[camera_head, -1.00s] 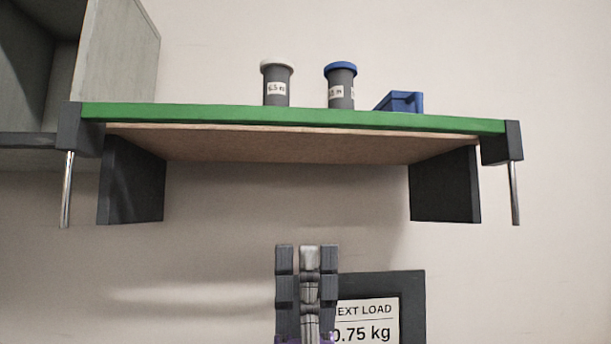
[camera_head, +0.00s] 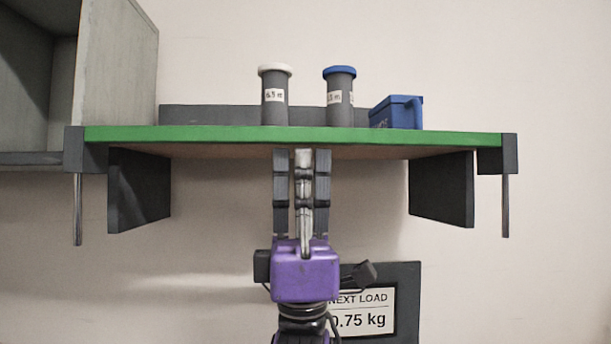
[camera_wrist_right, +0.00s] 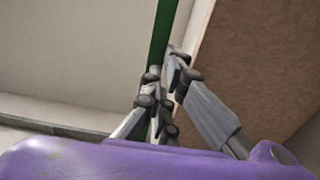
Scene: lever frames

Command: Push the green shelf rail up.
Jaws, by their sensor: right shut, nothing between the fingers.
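The green shelf rail (camera_head: 230,136) runs level along the front edge of the shelf, between dark end brackets on vertical metal rods. My right gripper (camera_head: 302,153) points straight up, shut and empty. My left gripper is not in view.
On the shelf stand a white-lidded canister (camera_head: 275,100), a blue-lidded canister (camera_head: 340,100) and a blue bin (camera_head: 398,112). A grey cabinet (camera_head: 115,75) is at the left. A sign reading "0.75 kg" (camera_head: 365,312) is behind my right wrist. Dark supports (camera_head: 440,190) flank the underside.

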